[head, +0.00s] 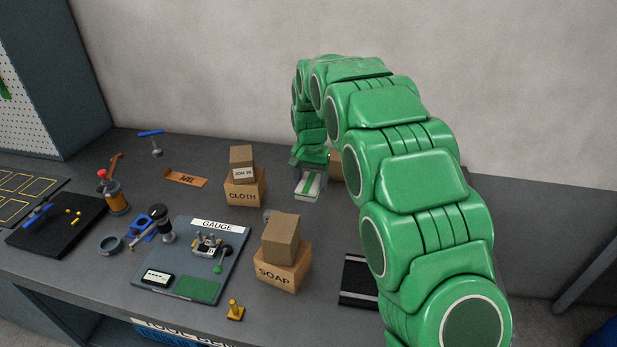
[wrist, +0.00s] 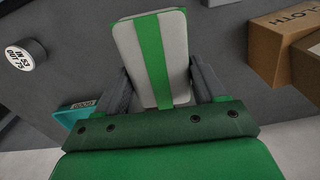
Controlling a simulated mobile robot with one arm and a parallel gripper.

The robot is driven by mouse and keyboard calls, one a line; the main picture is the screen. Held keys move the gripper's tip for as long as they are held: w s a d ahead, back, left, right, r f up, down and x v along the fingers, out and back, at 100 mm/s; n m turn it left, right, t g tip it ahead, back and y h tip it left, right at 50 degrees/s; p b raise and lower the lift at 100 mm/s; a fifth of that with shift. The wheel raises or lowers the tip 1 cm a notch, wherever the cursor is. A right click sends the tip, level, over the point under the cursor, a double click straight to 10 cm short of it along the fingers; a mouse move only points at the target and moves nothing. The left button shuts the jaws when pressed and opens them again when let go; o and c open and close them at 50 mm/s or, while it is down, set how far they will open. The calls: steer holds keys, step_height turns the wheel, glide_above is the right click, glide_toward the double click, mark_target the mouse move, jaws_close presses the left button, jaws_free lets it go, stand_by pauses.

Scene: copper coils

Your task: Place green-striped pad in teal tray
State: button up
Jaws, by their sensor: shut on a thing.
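The green-striped pad (head: 308,186) is pale grey with a green band down its middle. In the wrist view the pad (wrist: 176,52) sits between the two fingers of my gripper (wrist: 160,82), which is shut on it. In the head view my gripper (head: 309,168) points down at the back of the bench with the pad at its tip. I cannot tell whether the pad touches the bench. A teal corner with a white label, seemingly the teal tray (wrist: 70,121), shows at lower left in the wrist view. My gripper hides part of it; I cannot find it in the head view.
The CLOTH box (head: 245,191) with a smaller box on top stands just left of the pad. A round white-topped piece (wrist: 26,54) lies left in the wrist view.

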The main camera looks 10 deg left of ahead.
mark_target(313, 186)
steer(key=shift+s+d+r, duration=0.3)
steer(key=shift+s, duration=0.35)
steer(key=shift+s+d+r, duration=0.3)
steer(key=shift+s, duration=0.3)
